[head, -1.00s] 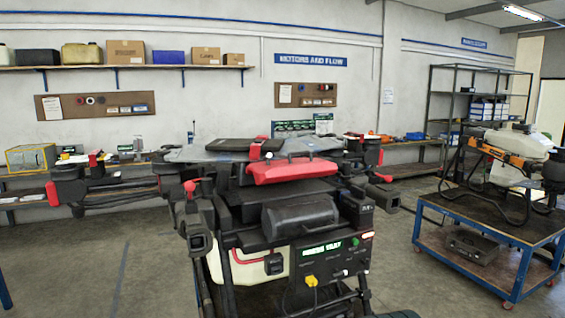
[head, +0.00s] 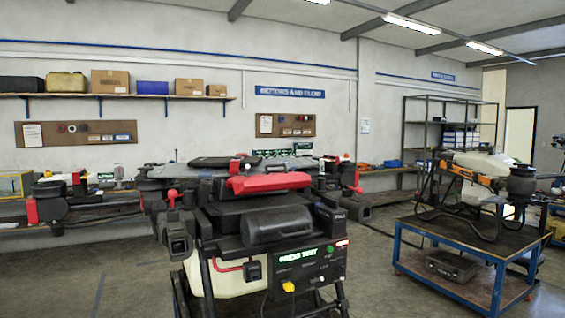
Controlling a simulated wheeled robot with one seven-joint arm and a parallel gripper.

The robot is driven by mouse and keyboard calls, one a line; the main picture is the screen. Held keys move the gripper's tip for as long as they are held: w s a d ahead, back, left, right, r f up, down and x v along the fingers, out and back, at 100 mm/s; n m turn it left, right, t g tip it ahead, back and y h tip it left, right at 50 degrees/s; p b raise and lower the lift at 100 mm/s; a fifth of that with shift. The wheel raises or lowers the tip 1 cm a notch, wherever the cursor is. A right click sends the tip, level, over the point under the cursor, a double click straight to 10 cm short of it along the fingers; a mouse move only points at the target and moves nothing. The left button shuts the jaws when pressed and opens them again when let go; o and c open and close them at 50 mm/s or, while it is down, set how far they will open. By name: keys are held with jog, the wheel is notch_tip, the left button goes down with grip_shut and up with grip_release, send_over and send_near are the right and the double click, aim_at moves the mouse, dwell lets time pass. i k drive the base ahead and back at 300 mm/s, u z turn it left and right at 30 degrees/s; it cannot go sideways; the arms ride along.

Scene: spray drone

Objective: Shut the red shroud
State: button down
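The red shroud (head: 270,182) sits on top of a large dark drone (head: 275,225) in the middle of the head view. It shows as a sloped red cover with a raised red edge or handle along its top. A dark gap or shadow lies under it, and I cannot tell whether it is fully seated. Below it are a dark rounded cover (head: 276,226) and a panel (head: 300,264) with a lit green display. My gripper is not in view.
A blue cart (head: 455,272) with another drone (head: 480,175) stands to the right. A black case (head: 451,266) lies on its lower deck. A long bench (head: 85,220) runs along the back wall. Open floor (head: 100,285) shows at left and between drone and cart.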

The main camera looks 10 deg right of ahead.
aim_at(267, 182)
jog(key=k, duration=1)
jog(key=z, duration=0.65)
jog(key=i, duration=0.8)
jog(key=z, duration=0.5)
jog(key=i, duration=0.7)
jog(key=u, duration=0.75)
jog(key=i, duration=0.7)
jog(key=u, duration=0.75)
